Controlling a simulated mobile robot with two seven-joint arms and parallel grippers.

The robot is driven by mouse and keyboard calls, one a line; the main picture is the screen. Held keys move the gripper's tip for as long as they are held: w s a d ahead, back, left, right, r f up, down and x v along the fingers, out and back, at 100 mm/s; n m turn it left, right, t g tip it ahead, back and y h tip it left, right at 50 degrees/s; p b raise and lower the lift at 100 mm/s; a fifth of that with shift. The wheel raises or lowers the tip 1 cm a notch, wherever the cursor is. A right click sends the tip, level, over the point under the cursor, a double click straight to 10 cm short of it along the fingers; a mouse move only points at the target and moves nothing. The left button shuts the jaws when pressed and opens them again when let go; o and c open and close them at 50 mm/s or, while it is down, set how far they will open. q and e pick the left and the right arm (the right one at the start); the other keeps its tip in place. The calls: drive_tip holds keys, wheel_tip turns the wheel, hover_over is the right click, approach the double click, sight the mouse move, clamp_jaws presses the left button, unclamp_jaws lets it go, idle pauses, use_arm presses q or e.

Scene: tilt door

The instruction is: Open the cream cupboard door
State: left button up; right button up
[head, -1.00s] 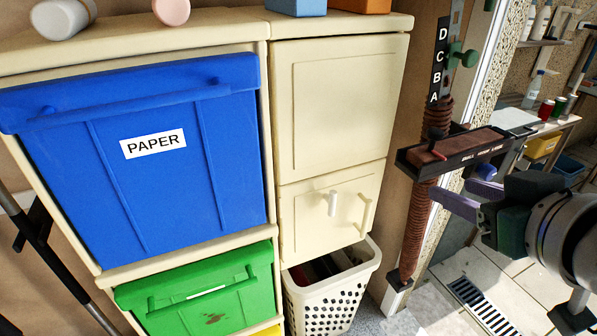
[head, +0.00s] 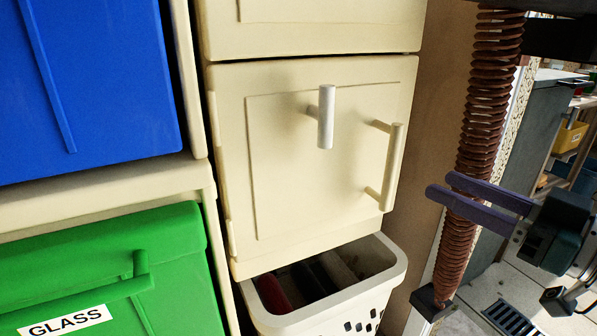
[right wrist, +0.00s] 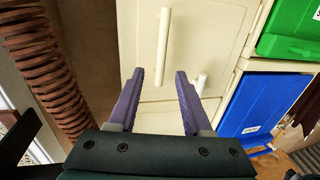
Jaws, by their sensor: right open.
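The cream cupboard door (head: 275,180) is the lower cream panel in the head view, and it looks shut. It has a long cream bar handle (head: 391,170) near its right edge and a short pale peg-like handle (head: 326,117) left of that. My right gripper (head: 440,187) is open and empty, right of the door and apart from the bar handle. In the right wrist view, the bar handle (right wrist: 163,45) lies beyond the gap between my open fingers (right wrist: 160,74), and the short handle (right wrist: 199,84) is beside the right finger. My left gripper is not in view.
A ribbed brown column (head: 487,110) stands right of the cupboard, close by my right fingers. A white basket (head: 335,318) sits below the door. Blue (head: 100,90) and green (head: 110,255) bins are at the left. The space before the door is clear.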

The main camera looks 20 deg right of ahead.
drive_tip(key=b, duration=0.2)
hover_over(384, 209)
drive_tip(key=shift+w+d+f, duration=0.1)
drive_tip(key=shift+w+d, duration=0.15)
drive_tip(key=shift+w, duration=0.1)
clamp_jaws()
idle(1.3)
